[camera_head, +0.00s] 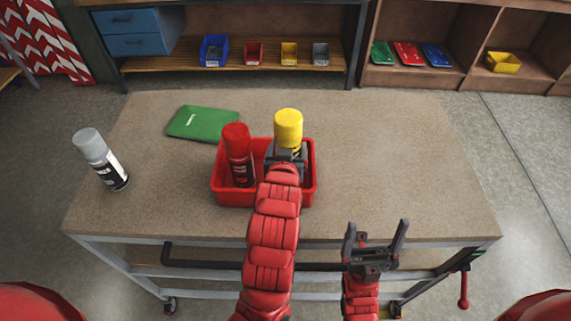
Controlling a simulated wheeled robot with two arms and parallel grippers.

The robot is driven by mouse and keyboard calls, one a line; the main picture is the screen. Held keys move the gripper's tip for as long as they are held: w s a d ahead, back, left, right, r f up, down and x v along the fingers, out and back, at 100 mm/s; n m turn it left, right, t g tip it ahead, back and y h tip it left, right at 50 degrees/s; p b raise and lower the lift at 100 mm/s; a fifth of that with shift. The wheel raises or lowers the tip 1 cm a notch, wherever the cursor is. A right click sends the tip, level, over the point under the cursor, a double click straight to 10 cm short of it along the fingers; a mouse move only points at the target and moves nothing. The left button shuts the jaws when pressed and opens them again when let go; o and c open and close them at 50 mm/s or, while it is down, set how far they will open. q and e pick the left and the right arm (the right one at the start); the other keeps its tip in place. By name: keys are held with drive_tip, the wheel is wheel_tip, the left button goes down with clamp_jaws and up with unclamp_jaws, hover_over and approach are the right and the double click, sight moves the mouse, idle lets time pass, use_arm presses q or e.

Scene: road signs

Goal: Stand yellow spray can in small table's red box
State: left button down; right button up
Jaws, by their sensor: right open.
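The yellow spray can (288,126) stands upright at the right half of the red box (218,190); its yellow top shows, but its lower part is hidden, so I cannot tell whether its base touches the box floor. My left gripper (287,154) is at the can's body, reaching over the box's front; its fingers are mostly hidden, so I cannot tell whether they grip. A red spray can (239,157) stands in the left half of the box. My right gripper (373,241) is open and empty in front of the table's front edge, fingers pointing up.
The box sits on the small table (400,160). A grey-topped spray can (100,158) stands at the table's left edge and a green folder-like item (203,122) lies behind the box. The table's right side is clear. Shelves with small bins (290,53) stand behind.

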use_arm(q)
drive_tip(key=shift+f, duration=0.25)
wheel_tip(320, 180, down, 3)
drive_tip(key=shift+f+p, duration=0.1)
drive_tip(key=shift+p, duration=0.7)
drive_tip(key=shift+f, duration=0.2)
drive_tip(key=shift+f, duration=0.1)
unclamp_jaws()
